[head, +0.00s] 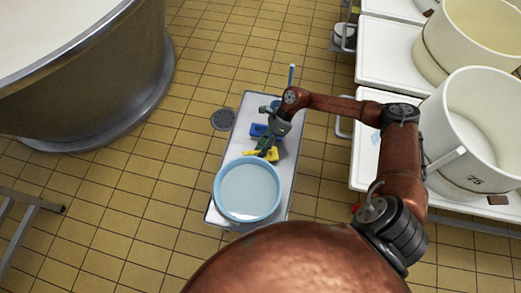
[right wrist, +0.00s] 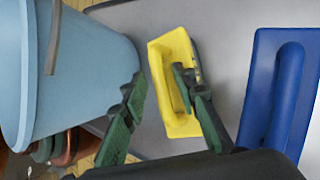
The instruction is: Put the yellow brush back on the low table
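The yellow brush (head: 271,155) lies on the low table (head: 281,183), just behind the light blue bucket. In the right wrist view the yellow brush (right wrist: 167,50) shows its raised handle. My right gripper (head: 265,149) is low over the brush. In the wrist view its green fingers (right wrist: 158,80) are spread, one beside the brush's left edge and one overlapping its handle. I cannot tell whether that finger touches the brush. My left gripper is not in view.
The light blue bucket (head: 248,191) stands at the table's near end; it is close to the left finger in the wrist view. A blue brush (right wrist: 283,90) lies beside the yellow one. A large vat (head: 90,90) stands left. White tubs (head: 480,120) stand right.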

